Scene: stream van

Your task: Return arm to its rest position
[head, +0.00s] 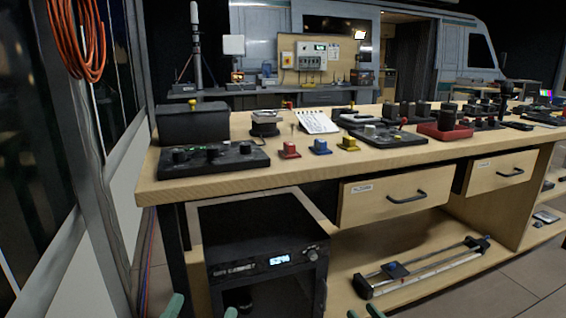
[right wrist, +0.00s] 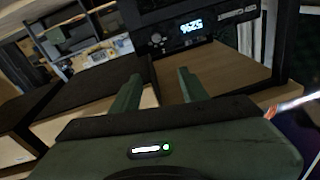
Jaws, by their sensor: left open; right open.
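The green fingertips of my left gripper (head: 202,309) show at the bottom edge of the head view, set apart, in front of the black cabinet under the workbench. The fingertips of my right gripper (head: 364,312) just show at the bottom edge, further right, in front of the lower shelf. In the right wrist view my right gripper (right wrist: 160,88) has its two green fingers wide apart with nothing between them. Most of both arms is out of view.
The wooden workbench (head: 230,185) carries several devices and colored blocks. Below are a black cabinet (head: 225,238) with a lit display, shut drawers (head: 375,205) and a shelf (head: 360,250) with a rail device (head: 430,268). Orange cable (head: 78,40) hangs at left. Floor (head: 495,298) shows at lower right.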

